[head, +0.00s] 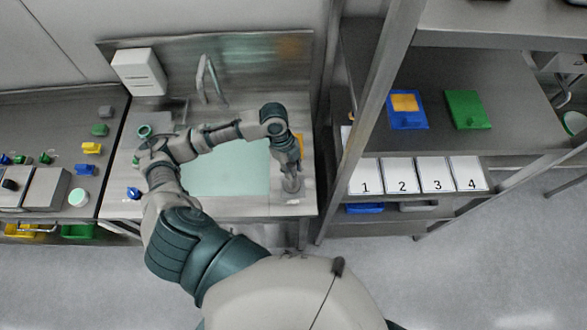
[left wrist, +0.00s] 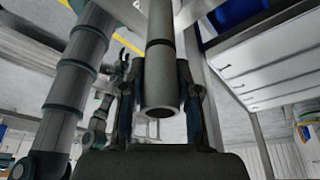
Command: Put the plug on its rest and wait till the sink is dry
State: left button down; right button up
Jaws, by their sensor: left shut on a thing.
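The sink (head: 226,170) has a pale green basin area that looks like standing liquid; its level is hard to tell. My left arm reaches across it. My left gripper (head: 292,182) is over the right side of the sink's deck. In the left wrist view my left gripper (left wrist: 160,85) is shut on a grey tube, which I take as the plug (left wrist: 160,60). The tube's open round end points toward the camera, between the fingers. I cannot make out a rest for the plug. A small jointed arm, seemingly my right one, shows at the left of the wrist view; its jaws are unclear.
A tap (head: 209,80) and a white dispenser (head: 139,72) are at the sink's back. A counter with small coloured parts is at the left.

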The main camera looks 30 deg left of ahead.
pick_arm(q)
jog(key=shift+w+a, duration=0.2)
jog(key=shift+w, duration=0.5)
jog(key=shift+f, duration=1.8)
jog(key=c, duration=0.8)
grip_release()
jog(key=shift+s, duration=0.1)
jog(key=v, duration=1.2)
